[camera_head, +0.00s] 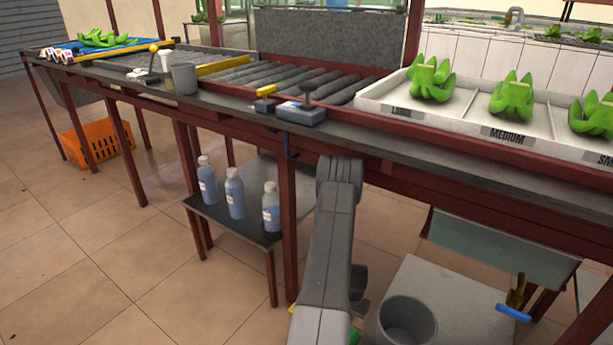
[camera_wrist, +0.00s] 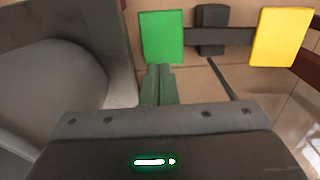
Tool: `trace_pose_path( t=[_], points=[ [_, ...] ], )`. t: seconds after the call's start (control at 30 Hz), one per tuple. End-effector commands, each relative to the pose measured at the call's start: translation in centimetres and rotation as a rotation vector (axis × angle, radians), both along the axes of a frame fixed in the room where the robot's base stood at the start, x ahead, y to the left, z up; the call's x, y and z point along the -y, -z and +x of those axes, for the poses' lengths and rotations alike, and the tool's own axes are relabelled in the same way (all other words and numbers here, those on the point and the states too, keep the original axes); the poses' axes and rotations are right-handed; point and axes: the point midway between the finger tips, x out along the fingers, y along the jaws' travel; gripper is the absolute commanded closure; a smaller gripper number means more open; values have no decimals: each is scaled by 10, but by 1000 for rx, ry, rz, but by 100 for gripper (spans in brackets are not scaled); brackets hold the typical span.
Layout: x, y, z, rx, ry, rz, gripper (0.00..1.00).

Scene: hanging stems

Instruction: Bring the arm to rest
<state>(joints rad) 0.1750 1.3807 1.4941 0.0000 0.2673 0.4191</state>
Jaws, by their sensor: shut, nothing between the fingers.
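My arm (camera_head: 332,235) reaches forward in the head view, below the front edge of the long bench. The arm hides its own end there, so my gripper does not show clearly. In the wrist view my gripper (camera_wrist: 160,72) shows as narrow fingers close together in front of the dark palm, which has a lit green mark. The fingers are shut with nothing between them. A green plate (camera_wrist: 161,37) and a yellow plate (camera_wrist: 282,37) sit on a grey bar beyond the fingers; whether the fingers touch the green one I cannot tell.
A grey bucket (camera_head: 407,322) stands right of my arm; a grey rounded shape (camera_wrist: 65,60) fills the wrist view's left. Several bottles (camera_head: 235,197) stand on a low shelf (camera_head: 205,212). The sorting tray (camera_head: 490,122) holds green plants. Tiled floor (camera_head: 120,265) is open at left.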

Motion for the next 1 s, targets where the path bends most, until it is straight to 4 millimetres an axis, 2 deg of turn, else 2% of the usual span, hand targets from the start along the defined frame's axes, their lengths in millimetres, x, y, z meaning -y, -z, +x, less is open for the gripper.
trace_pose_path(
  t=[0.3, 0.43, 0.8, 1.0],
  points=[
    [0, -1, 0, 0, 0, 0, 100],
    [0, 7, 0, 0, 0, 0, 100],
    [0, 70, 0, 0, 0, 0, 100],
    [0, 92, 0, 0, 0, 0, 100]
  ],
)
